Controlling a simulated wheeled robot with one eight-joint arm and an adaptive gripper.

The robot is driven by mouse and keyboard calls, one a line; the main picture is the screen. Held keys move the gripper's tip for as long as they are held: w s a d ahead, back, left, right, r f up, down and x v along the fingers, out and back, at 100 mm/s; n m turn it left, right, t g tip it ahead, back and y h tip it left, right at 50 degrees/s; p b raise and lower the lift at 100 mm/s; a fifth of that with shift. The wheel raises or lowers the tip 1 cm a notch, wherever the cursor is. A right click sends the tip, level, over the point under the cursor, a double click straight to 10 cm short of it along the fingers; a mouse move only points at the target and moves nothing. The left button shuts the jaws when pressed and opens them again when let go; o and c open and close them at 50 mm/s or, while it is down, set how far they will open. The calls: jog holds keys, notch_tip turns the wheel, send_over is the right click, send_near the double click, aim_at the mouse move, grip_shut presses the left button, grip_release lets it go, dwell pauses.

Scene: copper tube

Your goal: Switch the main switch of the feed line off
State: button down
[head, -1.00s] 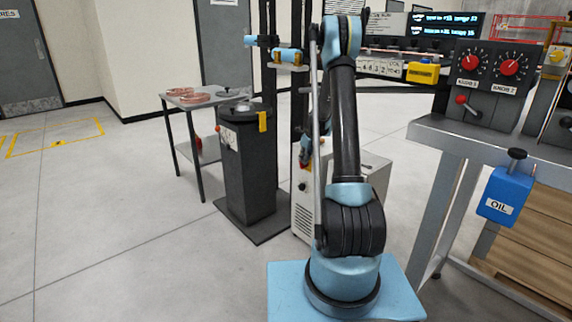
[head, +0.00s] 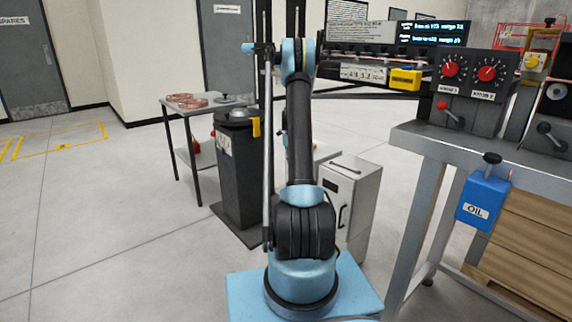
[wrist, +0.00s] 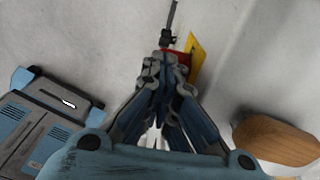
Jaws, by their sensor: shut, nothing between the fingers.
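In the wrist view my gripper (wrist: 167,62) is shut, with no object visible between its fingers. Just behind its fingertips is a small red part (wrist: 182,57) beside a yellow plate (wrist: 195,58), against a pale grey surface. This may be the main switch, but the fingers cover much of it. I cannot tell whether they touch it, or which way it is turned. In the head view my arm stands upright in the middle, and I cannot make out the gripper or a clearly marked main switch there.
A pale cabinet (head: 352,190) stands right of my arm. A dark pedestal (head: 238,175) and a small table (head: 200,108) stand to its left. A workbench (head: 480,147) with red knobs and a blue OIL can (head: 482,200) is at right.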

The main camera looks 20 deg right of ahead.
jog(key=shift+w+a+f, duration=0.1)
jog(key=shift+w+a, duration=0.2)
jog(key=shift+w, duration=0.1)
dwell(1.3)
jog(key=shift+w+r, duration=0.1)
jog(key=shift+r, duration=0.4)
notch_tip(320, 180, up, 9)
jog(key=w+a, duration=0.1)
jog(key=w, duration=0.1)
jog(key=shift+f, duration=0.2)
